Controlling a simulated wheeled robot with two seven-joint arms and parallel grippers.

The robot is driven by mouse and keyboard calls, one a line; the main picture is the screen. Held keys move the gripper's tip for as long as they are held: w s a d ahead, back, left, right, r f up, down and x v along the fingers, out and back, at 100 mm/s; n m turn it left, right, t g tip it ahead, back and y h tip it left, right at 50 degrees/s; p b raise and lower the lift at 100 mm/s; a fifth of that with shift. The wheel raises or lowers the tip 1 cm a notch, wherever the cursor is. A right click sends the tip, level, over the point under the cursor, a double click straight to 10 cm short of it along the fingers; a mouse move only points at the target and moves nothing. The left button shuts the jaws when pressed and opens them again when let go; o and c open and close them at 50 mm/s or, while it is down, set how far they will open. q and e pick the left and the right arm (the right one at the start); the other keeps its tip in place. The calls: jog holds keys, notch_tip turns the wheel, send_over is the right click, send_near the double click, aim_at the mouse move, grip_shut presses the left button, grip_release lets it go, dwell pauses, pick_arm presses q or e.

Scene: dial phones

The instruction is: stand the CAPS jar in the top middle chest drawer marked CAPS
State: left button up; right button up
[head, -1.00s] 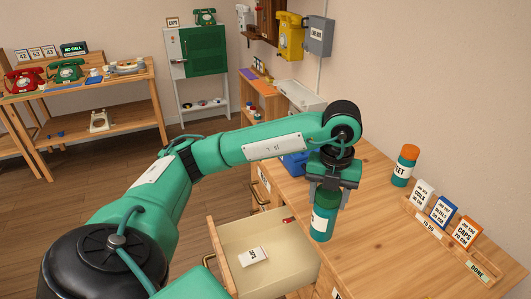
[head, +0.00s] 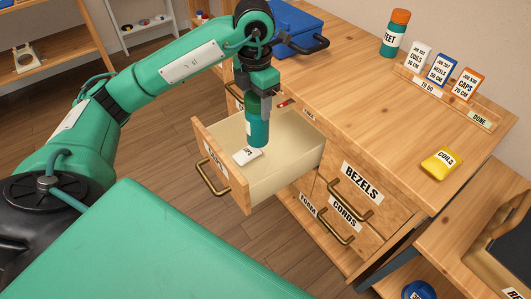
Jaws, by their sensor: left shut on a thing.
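My left gripper (head: 262,97) points down and is shut on a teal jar (head: 257,131) with a pale label whose text I cannot read. The jar hangs upright over the open drawer (head: 290,169), between BEZELS and a drawer farther left. Whether its base touches the drawer floor I cannot tell. The drawer's front carries a label (head: 214,157), too steeply angled to read surely. Inside lie a white card (head: 247,156) near the front and a small red item (head: 286,103) at the back. My right gripper is not in view.
On the chest top stand a FEET jar (head: 394,36), job cards (head: 440,68) in a wooden rack, a blue box (head: 292,27) and a yellow COILS item (head: 440,164). Closed BEZELS (head: 361,182) and CORDS (head: 343,217) drawers are right of the open one.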

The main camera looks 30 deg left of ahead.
aim_at(257, 146)
pick_arm(q)
jog(key=shift+s+a+f, duration=0.1)
jog(key=shift+f, duration=0.3)
notch_tip(257, 146, down, 15)
jog(key=shift+f+b, duration=0.1)
jog(key=shift+b, duration=1)
notch_tip(257, 146, down, 4)
jog(key=shift+f+b, duration=0.1)
jog(key=shift+b, duration=0.2)
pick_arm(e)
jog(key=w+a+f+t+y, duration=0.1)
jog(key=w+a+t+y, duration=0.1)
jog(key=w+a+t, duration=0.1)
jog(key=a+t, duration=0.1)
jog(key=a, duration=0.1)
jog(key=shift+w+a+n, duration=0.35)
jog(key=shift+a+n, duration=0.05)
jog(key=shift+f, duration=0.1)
pick_arm(q)
jog(key=shift+f, duration=0.15)
jog(key=o, duration=1.5)
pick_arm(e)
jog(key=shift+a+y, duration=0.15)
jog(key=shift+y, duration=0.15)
